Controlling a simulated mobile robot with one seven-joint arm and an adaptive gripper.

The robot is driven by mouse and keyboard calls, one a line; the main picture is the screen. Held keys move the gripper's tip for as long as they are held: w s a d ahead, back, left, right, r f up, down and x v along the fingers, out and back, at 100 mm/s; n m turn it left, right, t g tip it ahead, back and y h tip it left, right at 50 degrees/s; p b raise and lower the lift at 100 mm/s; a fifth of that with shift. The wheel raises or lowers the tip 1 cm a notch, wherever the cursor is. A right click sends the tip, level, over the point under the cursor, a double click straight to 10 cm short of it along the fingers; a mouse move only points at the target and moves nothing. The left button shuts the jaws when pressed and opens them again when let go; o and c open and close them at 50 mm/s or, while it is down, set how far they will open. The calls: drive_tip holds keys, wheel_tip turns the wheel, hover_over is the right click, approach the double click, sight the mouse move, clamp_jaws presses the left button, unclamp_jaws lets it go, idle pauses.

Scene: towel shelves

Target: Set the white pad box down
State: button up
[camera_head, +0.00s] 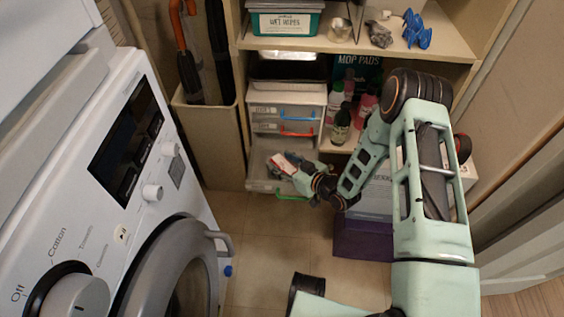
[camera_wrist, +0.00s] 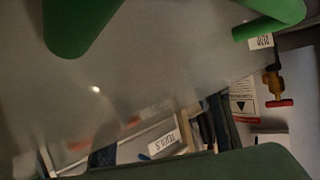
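My gripper (camera_head: 296,177) reaches down to the open bottom drawer (camera_head: 260,184) with the green handle, in the head view. A small white and red thing (camera_head: 283,163) shows right at its end; I cannot tell whether it is held. A pale box (camera_head: 376,197) with lettering stands behind my arm, above a purple box (camera_head: 362,240). I cannot tell which of these is the white pad box. The wrist view is filled by a cloudy grey surface (camera_wrist: 150,70) with bright green parts (camera_wrist: 78,22) close up. No grip on a box is visible there, and the finger opening is unclear.
The washing machine (camera_head: 130,170) stands at the left, its round door jutting toward the floor. More drawers with blue and red handles (camera_head: 297,133) sit above the open one. Bottles (camera_head: 341,124) stand on the shelf beside them. Tiled floor (camera_head: 270,250) is clear in the middle.

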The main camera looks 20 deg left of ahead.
drive_tip(key=shift+r+p, duration=0.4)
drive_tip(key=shift+p, duration=0.05)
drive_tip(key=p+v, duration=0.3)
drive_tip(key=v, duration=0.9)
drive_tip(key=shift+r, duration=0.3)
drive_tip(key=shift+w, duration=0.1)
